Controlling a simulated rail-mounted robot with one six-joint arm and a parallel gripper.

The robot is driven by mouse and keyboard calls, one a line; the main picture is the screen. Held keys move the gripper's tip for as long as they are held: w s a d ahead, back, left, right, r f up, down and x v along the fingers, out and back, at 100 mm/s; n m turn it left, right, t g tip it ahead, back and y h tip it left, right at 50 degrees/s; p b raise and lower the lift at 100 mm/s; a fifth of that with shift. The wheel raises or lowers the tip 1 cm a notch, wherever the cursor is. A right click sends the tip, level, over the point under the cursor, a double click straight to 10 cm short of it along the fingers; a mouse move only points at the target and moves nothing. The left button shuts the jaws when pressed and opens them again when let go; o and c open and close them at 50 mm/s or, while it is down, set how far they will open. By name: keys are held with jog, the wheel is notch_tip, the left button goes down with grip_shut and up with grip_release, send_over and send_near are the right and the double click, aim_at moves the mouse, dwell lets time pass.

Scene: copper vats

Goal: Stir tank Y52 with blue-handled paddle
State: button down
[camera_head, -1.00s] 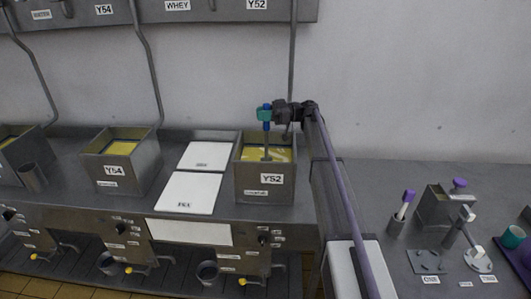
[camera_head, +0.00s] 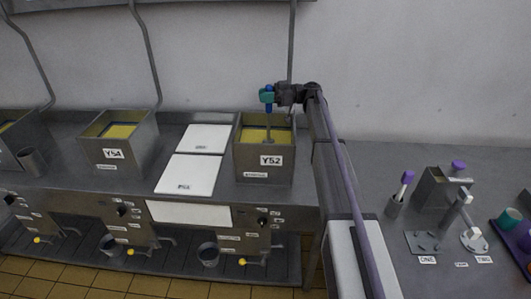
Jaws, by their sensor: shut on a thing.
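Tank Y52 (camera_head: 264,174) is an open square metal tank with yellow liquid, right of the white boards. My gripper (camera_head: 267,97), with teal fingers, is over the tank. It is shut on the blue-handled paddle (camera_head: 268,108), which hangs down upright. The paddle's shaft reaches down into the tank's mouth. Its lower end is hidden in the liquid or too small to tell.
Tank Y54 (camera_head: 119,143) stands to the left, beyond two white boards (camera_head: 187,174). A metal box (camera_head: 438,190) and purple tray (camera_head: 517,238) are also there. A pipe rises behind Y52.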

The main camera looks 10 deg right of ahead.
jog(key=shift+w+a, duration=0.3)
jog(key=shift+w, duration=0.05)
jog(key=shift+r, duration=0.1)
notch_tip(320, 180, up, 23)
jog(key=p, duration=2.2)
jog(key=shift+p, duration=0.4)
jog(key=shift+f, duration=0.25)
